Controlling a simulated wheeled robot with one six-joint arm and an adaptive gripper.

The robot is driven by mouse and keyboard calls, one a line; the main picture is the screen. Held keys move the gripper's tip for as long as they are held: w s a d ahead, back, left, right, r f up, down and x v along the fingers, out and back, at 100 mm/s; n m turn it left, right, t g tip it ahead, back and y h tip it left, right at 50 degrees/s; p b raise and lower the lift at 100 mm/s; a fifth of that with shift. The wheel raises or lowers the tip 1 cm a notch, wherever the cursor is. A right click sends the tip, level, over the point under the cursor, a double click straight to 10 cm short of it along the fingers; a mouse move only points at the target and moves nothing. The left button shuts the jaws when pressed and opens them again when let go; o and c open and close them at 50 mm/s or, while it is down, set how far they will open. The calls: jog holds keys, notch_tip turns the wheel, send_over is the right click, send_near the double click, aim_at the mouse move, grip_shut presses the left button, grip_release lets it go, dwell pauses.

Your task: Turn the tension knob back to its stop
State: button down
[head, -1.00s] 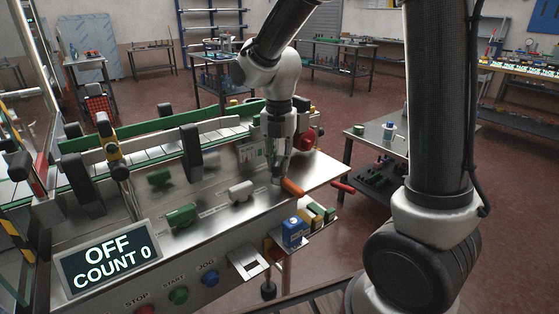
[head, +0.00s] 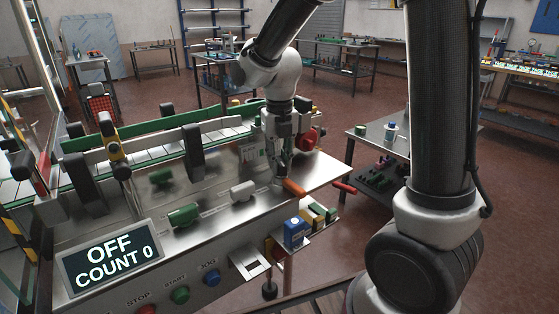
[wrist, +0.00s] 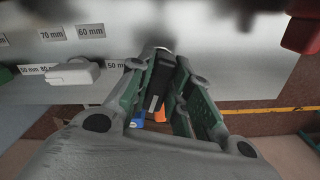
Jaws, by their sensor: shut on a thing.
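The knob at my gripper has an orange end (head: 294,187) and sits near the right end of the metal machine top. I take it as the tension knob, though no label on it is readable. My gripper (head: 281,180) points down at it and is shut on it, with the orange end sticking out to the right. In the wrist view the fingers (wrist: 162,68) close around a dark and grey piece, and a bit of orange (wrist: 181,113) shows between them. The fingers hide most of the knob, so its turn angle cannot be read.
A white-grey knob (head: 242,191) and a green knob (head: 183,216) stand left of my gripper. A red knob (head: 306,139) is close behind it. A display (head: 108,260) reads OFF, COUNT 0. A blue box (head: 296,233) stands on a side shelf.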

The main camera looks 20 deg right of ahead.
aim_at(279, 159)
jog(key=shift+w, duration=0.1)
jog(key=c, duration=1.3)
grip_release()
notch_tip(279, 159, up, 12)
jog(key=shift+r, duration=0.1)
